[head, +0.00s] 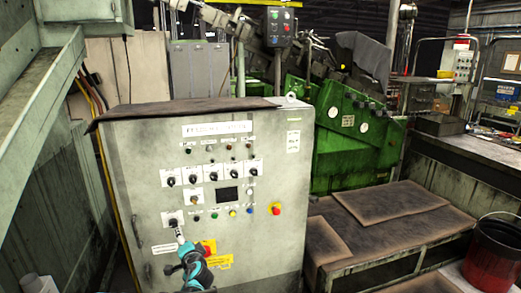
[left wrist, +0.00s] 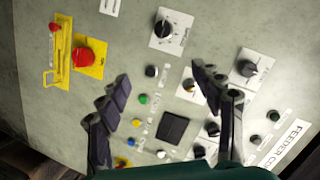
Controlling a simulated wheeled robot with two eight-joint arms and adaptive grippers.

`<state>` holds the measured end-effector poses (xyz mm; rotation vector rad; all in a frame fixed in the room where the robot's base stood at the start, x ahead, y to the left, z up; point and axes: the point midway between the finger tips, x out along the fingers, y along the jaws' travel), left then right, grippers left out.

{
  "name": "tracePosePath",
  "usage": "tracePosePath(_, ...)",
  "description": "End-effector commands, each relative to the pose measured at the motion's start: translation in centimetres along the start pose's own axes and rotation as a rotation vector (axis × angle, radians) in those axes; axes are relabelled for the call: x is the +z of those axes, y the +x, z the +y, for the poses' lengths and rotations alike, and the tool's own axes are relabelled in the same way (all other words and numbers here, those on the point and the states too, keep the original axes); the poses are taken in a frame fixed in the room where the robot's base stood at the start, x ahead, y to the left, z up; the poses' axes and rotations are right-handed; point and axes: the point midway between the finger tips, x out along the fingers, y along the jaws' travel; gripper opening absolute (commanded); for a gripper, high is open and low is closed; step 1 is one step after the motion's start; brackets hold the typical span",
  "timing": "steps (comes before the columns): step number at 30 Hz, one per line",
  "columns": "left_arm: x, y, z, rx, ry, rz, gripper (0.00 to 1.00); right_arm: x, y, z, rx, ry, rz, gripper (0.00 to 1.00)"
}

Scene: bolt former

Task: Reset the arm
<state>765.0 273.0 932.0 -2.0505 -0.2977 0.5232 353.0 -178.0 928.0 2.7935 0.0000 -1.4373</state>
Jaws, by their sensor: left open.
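My left gripper (head: 184,248) is in front of the lower part of a grey control cabinet (head: 130,165). In the left wrist view the left gripper (left wrist: 160,80) is open, its two dark fingers spread apart with nothing between them but the panel behind. A black rotary switch on a white plate (left wrist: 165,28) lies beyond the fingertips. A red button on a yellow plate (left wrist: 88,54) is to its left. In the head view the gripper partly hides the lower switch area and this yellow plate (head: 225,262). My right gripper is not in view.
The panel carries several knobs, lamps, a small dark screen (head: 228,194) and another red button (head: 274,209). A green machine (head: 340,160) stands behind. A low bench with brown mats (head: 390,203) and a dark red bucket (head: 492,262) are at right. A slanted metal frame (head: 40,70) is at left.

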Motion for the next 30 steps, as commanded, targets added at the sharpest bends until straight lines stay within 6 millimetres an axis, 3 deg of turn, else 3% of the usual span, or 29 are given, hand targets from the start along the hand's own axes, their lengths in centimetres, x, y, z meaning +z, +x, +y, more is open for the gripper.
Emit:
tracePosePath(3, 1.0, -4.6, -2.7, 0.067, -0.114, -0.059, 0.66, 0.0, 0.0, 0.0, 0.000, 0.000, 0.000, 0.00)
tracePosePath(6, 2.2, -8.7, -4.0, 0.130, -0.209, -0.109, 0.66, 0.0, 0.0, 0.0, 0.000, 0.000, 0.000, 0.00)
tracePosePath(12, 5.1, -17.6, -4.3, 0.271, -0.391, -0.206, 0.66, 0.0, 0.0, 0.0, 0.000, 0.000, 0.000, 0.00)
tracePosePath(17, 7.8, -25.1, -2.6, 0.396, -0.528, -0.278, 0.66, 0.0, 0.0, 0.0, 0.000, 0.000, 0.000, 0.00)
tracePosePath(21, 10.0, -31.5, 0.0, 0.512, -0.638, -0.335, 0.66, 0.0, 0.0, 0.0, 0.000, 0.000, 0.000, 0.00)
tracePosePath(24, 11.2, -35.2, 2.1, 0.587, -0.701, -0.369, 0.66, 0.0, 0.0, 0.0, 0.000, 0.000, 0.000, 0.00)
tracePosePath(30, 12.5, -39.3, 4.7, 0.678, -0.774, -0.404, 0.66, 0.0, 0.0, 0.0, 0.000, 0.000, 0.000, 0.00)
